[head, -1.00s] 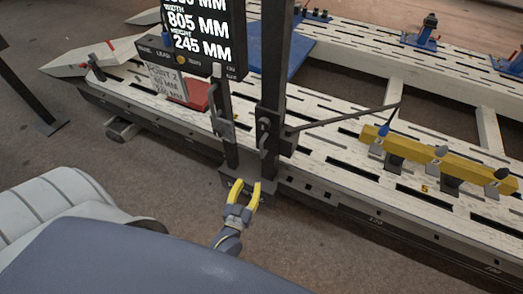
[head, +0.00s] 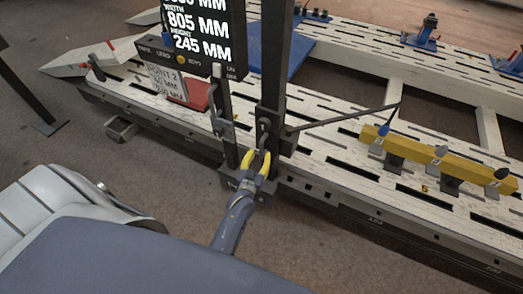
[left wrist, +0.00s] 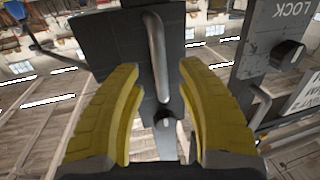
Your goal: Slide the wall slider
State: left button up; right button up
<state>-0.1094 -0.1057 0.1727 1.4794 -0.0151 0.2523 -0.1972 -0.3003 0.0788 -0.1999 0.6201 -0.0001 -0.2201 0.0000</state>
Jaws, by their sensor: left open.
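The slider is a dark carriage (head: 271,118) on a tall dark post (head: 274,60) at the bench's near edge, with a metal handle (head: 263,134) on its front. In the left wrist view the grey bar handle (left wrist: 156,58) stands between and beyond the yellow fingers. My left gripper (head: 256,160) has yellow fingers, open, pointing up at the handle from just below it. The fingers appear apart from the handle; contact cannot be told. My right gripper is not in view.
A second, thinner post with a lever (head: 220,122) stands just left. A display panel (head: 205,30) is above it. A thin rod (head: 345,117) sticks out right of the post. A yellow bar (head: 436,157) with several knobs lies on the slotted bench (head: 330,165).

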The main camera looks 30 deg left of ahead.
aim_at(261, 152)
pick_arm(q)
jog(key=shift+w+a, duration=0.2)
jog(key=shift+w, duration=0.6)
jog(key=shift+w+a, duration=0.15)
jog(key=shift+w, duration=0.65)
grip_shut()
